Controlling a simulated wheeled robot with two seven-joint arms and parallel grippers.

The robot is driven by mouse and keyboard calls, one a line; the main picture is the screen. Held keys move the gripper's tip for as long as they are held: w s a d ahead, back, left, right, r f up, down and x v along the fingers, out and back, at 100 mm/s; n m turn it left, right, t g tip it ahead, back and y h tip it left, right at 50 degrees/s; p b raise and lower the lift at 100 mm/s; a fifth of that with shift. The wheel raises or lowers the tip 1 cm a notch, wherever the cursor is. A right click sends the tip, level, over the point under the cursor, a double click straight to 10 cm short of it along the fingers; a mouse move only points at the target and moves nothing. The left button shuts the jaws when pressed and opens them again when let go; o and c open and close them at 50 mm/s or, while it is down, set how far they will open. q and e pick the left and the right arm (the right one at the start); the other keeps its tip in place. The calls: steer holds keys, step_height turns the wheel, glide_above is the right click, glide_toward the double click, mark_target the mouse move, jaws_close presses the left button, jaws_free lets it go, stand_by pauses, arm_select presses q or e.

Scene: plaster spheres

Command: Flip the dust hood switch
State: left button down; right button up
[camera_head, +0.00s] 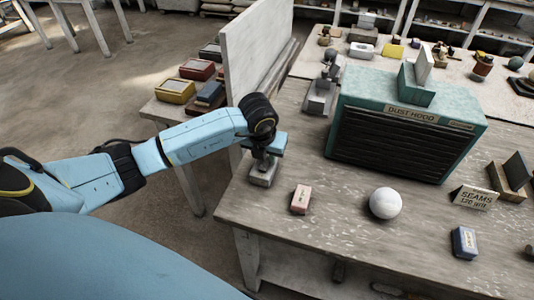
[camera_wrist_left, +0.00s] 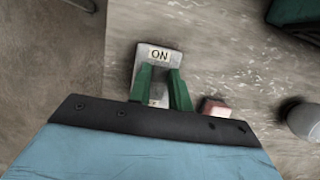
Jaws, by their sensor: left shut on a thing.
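The dust hood (camera_head: 395,145) is a teal box with a dark slatted front and a "DUST HOOD" label, on the workbench. The switch (camera_head: 262,177) is a small grey metal block near the bench's left edge. In the left wrist view the switch plate (camera_wrist_left: 158,55) bears an "ON" label at its far end. My left gripper (camera_head: 265,160) is down on the switch. Its green fingers (camera_wrist_left: 160,88) are shut on the switch, over the near part of the plate; the part between them is mostly hidden. My right gripper is not in view.
A pinkish-red block (camera_head: 300,199) and a white plaster sphere (camera_head: 385,203) rest on the bench right of the switch. A "SEAMS" sign (camera_head: 474,197) and a blue block (camera_head: 464,242) are farther right. An upright pale panel (camera_head: 254,50) stands behind my left gripper.

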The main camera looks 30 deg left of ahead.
arm_select(q)
steer(key=shift+s+r+t+b, duration=0.1)
steer(key=shift+t+b, duration=0.2)
steer(key=shift+t, duration=0.3)
steer(key=c, duration=1.3)
jaws_free()
steer(key=v, duration=1.3)
steer(key=shift+s+d+r, duration=0.1)
steer(key=shift+d+r, duration=0.05)
steer(key=shift+r, duration=0.05)
